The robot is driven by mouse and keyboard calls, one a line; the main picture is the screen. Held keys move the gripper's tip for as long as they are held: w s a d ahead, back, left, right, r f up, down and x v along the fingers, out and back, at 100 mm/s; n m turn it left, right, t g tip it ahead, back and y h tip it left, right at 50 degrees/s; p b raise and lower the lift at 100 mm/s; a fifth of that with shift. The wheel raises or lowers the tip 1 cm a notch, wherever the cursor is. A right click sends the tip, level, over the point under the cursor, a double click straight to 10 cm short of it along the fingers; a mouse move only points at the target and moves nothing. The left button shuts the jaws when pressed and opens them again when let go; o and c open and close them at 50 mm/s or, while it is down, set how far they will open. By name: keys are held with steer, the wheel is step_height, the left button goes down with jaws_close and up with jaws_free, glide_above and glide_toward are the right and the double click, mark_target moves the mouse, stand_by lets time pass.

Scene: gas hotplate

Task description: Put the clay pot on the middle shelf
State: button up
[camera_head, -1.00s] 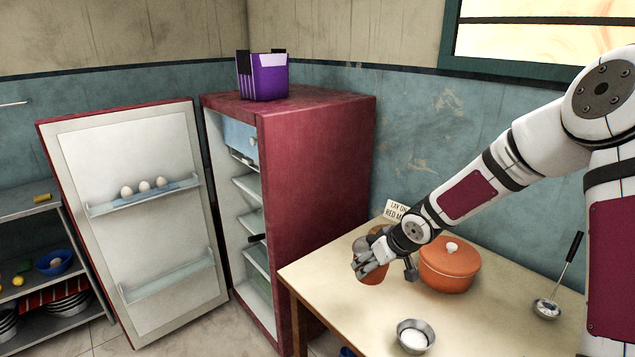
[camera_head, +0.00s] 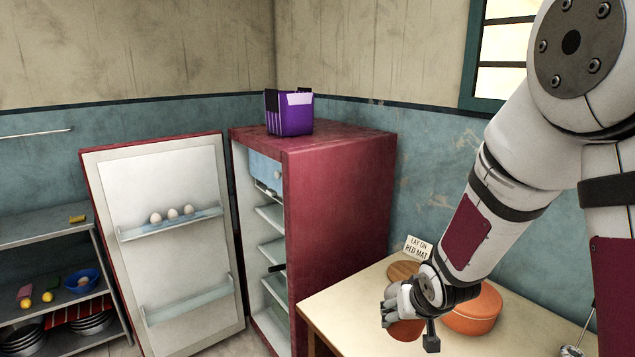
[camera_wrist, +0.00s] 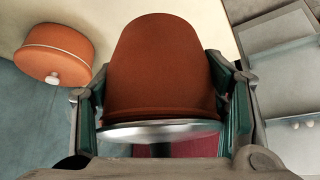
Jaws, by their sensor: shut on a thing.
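My gripper (camera_head: 392,312) is shut on an orange-brown clay pot (camera_head: 406,331), seen partly below the fingers at the table. In the wrist view the pot (camera_wrist: 160,65) fills the middle between the two fingers, with a shiny metallic rim on its near side. I cannot tell whether it touches the table. The grey rack at left has a middle shelf (camera_head: 50,305) with a blue bowl and small fruit. The open fridge also has several inner shelves (camera_head: 272,250). Which one the task means is unclear.
An orange lidded casserole (camera_head: 475,312) stands right of my gripper on the table (camera_head: 345,300). A round wooden board (camera_head: 402,270) and a sign (camera_head: 418,248) are behind. The fridge door (camera_head: 165,245), with eggs, stands open between rack and fridge. A purple box (camera_head: 289,112) tops the fridge.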

steer(key=s+f, duration=0.4)
steer(key=f, duration=0.1)
steer(key=shift+s+f, duration=0.15)
steer(key=shift+d, duration=0.1)
